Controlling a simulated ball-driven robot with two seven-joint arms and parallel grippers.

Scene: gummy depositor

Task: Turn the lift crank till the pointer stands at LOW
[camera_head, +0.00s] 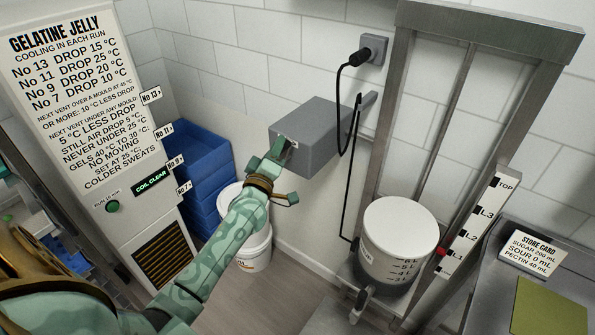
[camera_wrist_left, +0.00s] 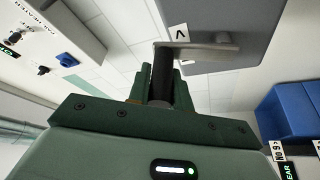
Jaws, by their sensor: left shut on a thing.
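The grey lift box (camera_head: 315,137) is on the wall. In the left wrist view its crank shows as a metal arm (camera_wrist_left: 205,48) with a dark handle (camera_wrist_left: 163,72). My left gripper (camera_head: 280,150) is at the box's left face. In the left wrist view its fingers (camera_wrist_left: 162,88) are shut around the dark handle. The upright scale (camera_head: 478,226) is marked TOP, L3, L2 and L1; no LOW mark can be read. The red pointer (camera_head: 441,252) is beside the scale, about level with L1. My right gripper is not in view.
A white-lidded vessel (camera_head: 400,228) stands low in the metal lift frame (camera_head: 388,110). A black cable runs from the wall plug (camera_head: 368,52) past the box. Blue crates (camera_head: 196,165) and a white bucket (camera_head: 254,252) stand below. The steel table (camera_head: 490,290) is at right.

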